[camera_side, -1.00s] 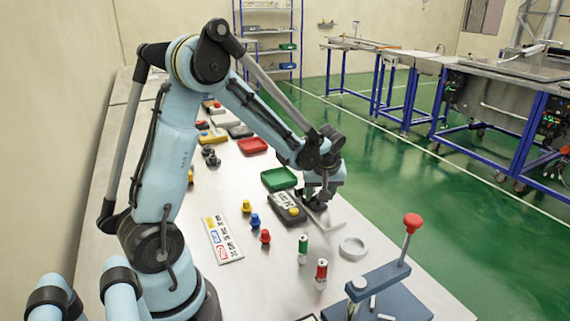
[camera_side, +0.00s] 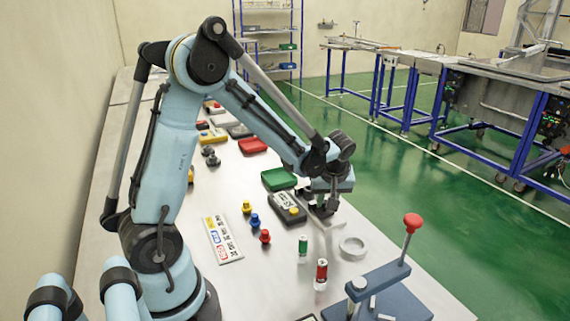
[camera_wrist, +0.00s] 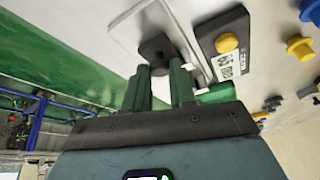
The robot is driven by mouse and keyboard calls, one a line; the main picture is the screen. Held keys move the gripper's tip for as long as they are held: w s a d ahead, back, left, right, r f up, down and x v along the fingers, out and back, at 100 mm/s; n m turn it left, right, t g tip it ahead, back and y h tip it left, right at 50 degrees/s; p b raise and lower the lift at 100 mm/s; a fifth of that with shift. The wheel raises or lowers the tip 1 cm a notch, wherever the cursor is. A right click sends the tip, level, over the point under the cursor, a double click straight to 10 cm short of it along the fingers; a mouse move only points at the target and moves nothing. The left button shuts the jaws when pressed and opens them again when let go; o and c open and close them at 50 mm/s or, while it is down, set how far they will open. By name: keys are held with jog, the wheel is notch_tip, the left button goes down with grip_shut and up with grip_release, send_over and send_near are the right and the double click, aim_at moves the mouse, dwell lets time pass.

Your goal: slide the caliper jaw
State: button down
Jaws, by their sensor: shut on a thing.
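The caliper (camera_side: 338,223) is a pale grey measuring tool lying flat on the bench, partly hidden by my gripper in the side view. In the wrist view its light beam (camera_wrist: 182,32) runs past a dark sliding jaw block (camera_wrist: 155,47). My gripper (camera_side: 322,210) points down over the caliper. In the wrist view its two dark green fingers (camera_wrist: 161,75) are on either side of the dark block and shut on it. The exact contact at the fingertips is partly hidden.
A dark meter with a yellow knob (camera_side: 288,208) lies just left of my gripper. A green tray (camera_side: 278,179) is behind it.

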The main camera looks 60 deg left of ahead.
jog(key=c, duration=0.9)
grip_release()
jog(key=shift+d, duration=0.2)
jog(key=shift+c, duration=0.2)
jog(key=v, duration=1.2)
